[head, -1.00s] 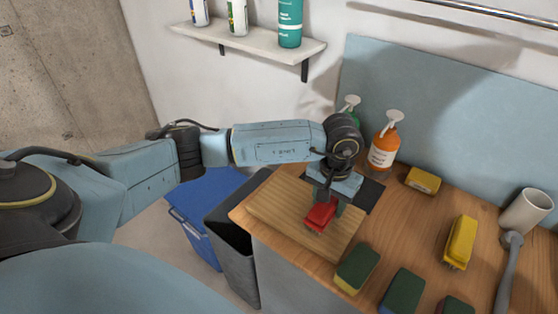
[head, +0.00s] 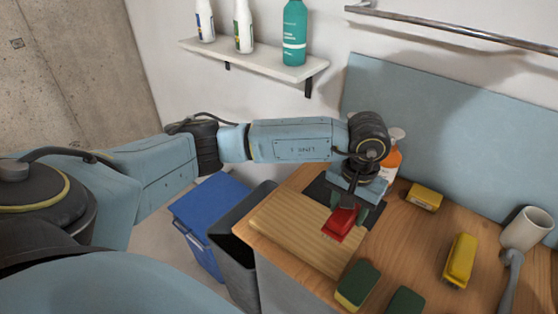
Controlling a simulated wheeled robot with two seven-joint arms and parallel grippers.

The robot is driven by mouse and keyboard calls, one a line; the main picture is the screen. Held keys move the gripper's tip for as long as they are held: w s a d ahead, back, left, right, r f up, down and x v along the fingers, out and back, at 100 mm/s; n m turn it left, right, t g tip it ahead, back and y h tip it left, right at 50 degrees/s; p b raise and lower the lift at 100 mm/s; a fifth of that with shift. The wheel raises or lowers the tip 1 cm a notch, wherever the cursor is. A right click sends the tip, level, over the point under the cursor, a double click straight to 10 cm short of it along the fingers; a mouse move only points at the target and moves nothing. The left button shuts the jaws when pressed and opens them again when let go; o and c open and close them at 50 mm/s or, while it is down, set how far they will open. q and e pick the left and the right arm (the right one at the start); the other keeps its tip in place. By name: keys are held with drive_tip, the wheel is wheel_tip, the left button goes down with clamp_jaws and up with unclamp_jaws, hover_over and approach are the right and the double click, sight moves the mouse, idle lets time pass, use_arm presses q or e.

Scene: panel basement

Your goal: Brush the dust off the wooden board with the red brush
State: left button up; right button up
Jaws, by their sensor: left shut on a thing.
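My left gripper (head: 352,205) points down over the counter and is shut on the red brush (head: 340,222). The red brush is at the right end of the wooden board (head: 290,230), over or on its edge; I cannot tell whether its bristles touch the wood. The board is pale and lies flat at the counter's left end, partly over a dark mat (head: 318,188). No dust can be made out on the board at this size. My right gripper is not in view.
A blue bin (head: 207,220) and a dark bin (head: 240,245) stand left of the counter.

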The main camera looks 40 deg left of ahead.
use_arm(q)
drive_tip(key=shift+r+p, duration=0.3)
drive_tip(key=shift+r, duration=0.65)
